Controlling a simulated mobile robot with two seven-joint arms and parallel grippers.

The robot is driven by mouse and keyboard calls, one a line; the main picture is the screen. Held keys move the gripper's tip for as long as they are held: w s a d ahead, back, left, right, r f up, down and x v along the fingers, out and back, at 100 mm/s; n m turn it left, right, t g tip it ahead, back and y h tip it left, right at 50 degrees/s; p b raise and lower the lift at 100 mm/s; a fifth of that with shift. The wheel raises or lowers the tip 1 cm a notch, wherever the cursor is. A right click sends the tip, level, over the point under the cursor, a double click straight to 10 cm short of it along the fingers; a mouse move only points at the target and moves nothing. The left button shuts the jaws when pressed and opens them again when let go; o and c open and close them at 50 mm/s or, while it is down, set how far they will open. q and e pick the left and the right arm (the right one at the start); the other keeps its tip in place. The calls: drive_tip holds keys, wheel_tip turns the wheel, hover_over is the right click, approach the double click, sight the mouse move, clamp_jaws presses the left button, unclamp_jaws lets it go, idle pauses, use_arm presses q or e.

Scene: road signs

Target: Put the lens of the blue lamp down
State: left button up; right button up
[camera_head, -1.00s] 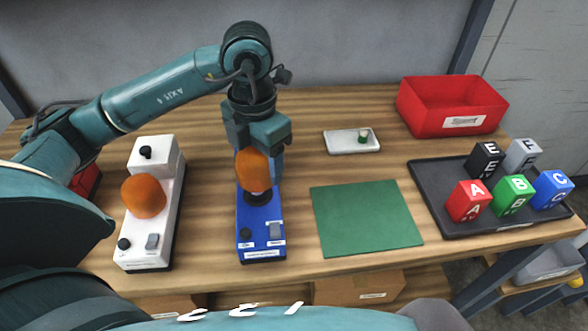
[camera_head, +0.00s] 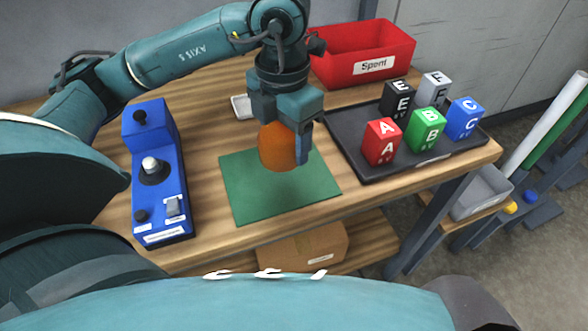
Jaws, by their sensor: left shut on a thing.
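My left gripper (camera_head: 286,135) is shut on the orange lens (camera_head: 275,146), a rounded dome. It holds the lens over the green mat (camera_head: 238,190); I cannot tell whether the lens touches the mat. The blue lamp (camera_head: 158,190) stands at the left with its socket uncovered. A small white bulb (camera_head: 150,164) shows in the dark ring of the socket. A knob and a switch are on its front end. My right gripper is not in view.
A black tray (camera_head: 375,172) with several lettered cubes lies right of the mat. A red bin (camera_head: 335,74) labelled "Spent" stands behind. A small white tray (camera_head: 241,106) is partly hidden by my arm. Bare wood lies between lamp and mat.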

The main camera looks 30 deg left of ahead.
sight(286, 183)
use_arm(q)
wheel_tip(286, 183, down, 3)
drive_tip(key=shift+s+a+f, duration=0.1)
drive_tip(key=shift+f, duration=2.25)
drive_tip(key=shift+f+b, duration=0.45)
drive_tip(key=o, duration=1)
drive_tip(key=shift+c, duration=0.2)
drive_tip(key=shift+r, duration=0.1)
